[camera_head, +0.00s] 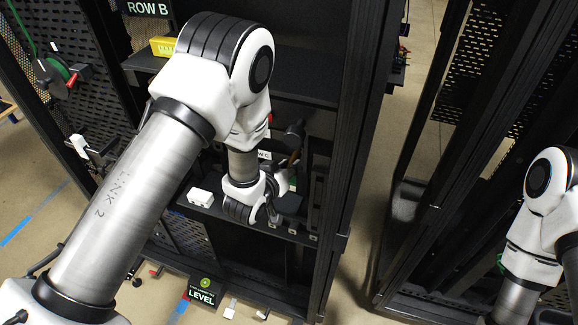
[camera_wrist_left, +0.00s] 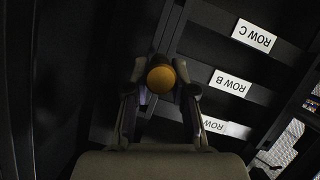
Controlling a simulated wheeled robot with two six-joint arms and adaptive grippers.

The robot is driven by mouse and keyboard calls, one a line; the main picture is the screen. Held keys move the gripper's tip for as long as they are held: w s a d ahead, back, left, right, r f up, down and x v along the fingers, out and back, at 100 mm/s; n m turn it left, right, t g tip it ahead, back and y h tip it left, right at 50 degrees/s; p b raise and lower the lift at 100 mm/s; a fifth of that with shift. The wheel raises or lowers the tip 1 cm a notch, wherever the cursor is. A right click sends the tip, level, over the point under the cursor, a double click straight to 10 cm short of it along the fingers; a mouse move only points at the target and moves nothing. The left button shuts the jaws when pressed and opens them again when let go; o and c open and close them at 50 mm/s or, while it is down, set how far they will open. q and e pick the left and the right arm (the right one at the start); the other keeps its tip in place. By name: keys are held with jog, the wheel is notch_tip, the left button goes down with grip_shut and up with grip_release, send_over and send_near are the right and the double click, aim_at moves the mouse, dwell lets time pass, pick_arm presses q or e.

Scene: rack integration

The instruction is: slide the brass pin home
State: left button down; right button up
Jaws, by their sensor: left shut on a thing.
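The brass pin (camera_wrist_left: 160,78) shows in the left wrist view as a round, golden end between the two fingers. My left gripper (camera_wrist_left: 160,92) is shut on it, with a fingertip on each side. In the head view, the left arm reaches into the black rack, and its gripper (camera_head: 280,178) is small and dark against the rack's lower shelf. The pin cannot be made out there. Its far end and any hole it fits are hidden. My right arm shows at the right edge of the head view, but its gripper is out of frame.
The black rack (camera_head: 343,150) has shelves and upright posts close around the left arm. A white box (camera_head: 200,197) sits on the lower shelf, and a yellow box (camera_head: 163,46) is higher up. Row labels (camera_wrist_left: 231,83) show in the wrist view. A floor gap separates a second rack (camera_head: 480,150).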

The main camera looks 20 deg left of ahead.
aim_at(292, 159)
pick_arm(q)
jog(key=shift+w+r, duration=0.1)
jog(key=shift+w, duration=1.6)
jog(key=c, duration=0.9)
grip_release()
jog(key=shift+w, duration=0.1)
jog(key=v, duration=1.2)
